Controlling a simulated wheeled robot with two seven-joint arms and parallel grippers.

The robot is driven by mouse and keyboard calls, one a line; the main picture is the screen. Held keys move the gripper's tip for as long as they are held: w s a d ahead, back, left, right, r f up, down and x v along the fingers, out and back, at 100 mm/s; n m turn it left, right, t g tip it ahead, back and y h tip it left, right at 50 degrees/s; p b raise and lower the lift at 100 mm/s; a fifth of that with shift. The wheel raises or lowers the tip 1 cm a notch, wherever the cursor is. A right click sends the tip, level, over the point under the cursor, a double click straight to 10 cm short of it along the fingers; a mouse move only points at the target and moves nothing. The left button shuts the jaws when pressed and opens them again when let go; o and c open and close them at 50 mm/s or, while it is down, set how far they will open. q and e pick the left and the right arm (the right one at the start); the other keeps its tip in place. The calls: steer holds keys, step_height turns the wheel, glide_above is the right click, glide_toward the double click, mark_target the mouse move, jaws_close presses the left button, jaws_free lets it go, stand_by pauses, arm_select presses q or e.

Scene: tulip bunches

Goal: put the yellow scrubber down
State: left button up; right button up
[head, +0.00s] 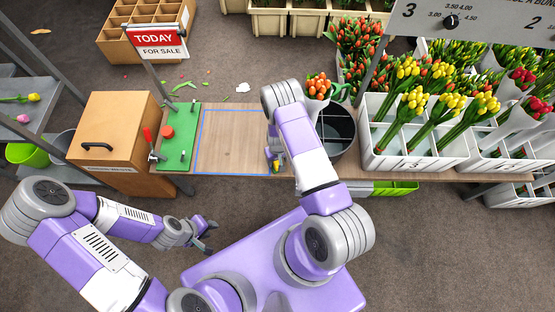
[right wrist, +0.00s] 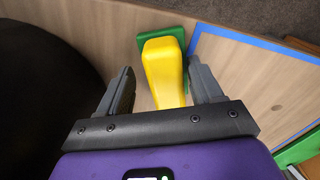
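The yellow scrubber (right wrist: 164,70) has a yellow handle and a green pad. In the right wrist view it is on the wooden counter, beside the blue tape line. Its handle lies between the fingers of my right gripper (right wrist: 162,88), which look apart, with a gap at least on the left. In the head view my right gripper (head: 275,163) is low over the counter, and only a bit of yellow shows there; my arm hides the rest. My left gripper (head: 209,238) is open and empty, in front of the counter.
A dark bucket (head: 338,133) stands right of my right gripper. A blue-taped square (head: 232,140) on the counter is clear. White tulip crates (head: 400,160) stand at right.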

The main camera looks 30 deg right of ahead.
steer(key=shift+r+p, duration=0.3)
step_height(320, 180, up, 11)
steer(key=p, duration=0.3)
steer(key=s+a+r+y, duration=0.2)
steer(key=s+a, duration=0.5)
steer(key=a, duration=0.1)
steer(key=s+a+r+y, duration=0.2)
steer(key=s+a+r, duration=0.1)
steer(key=s+a, duration=0.5)
steer(key=shift+s+r+m+t, duration=0.2)
steer(key=shift+s+m+t, duration=0.1)
steer(key=shift+m, duration=0.1)
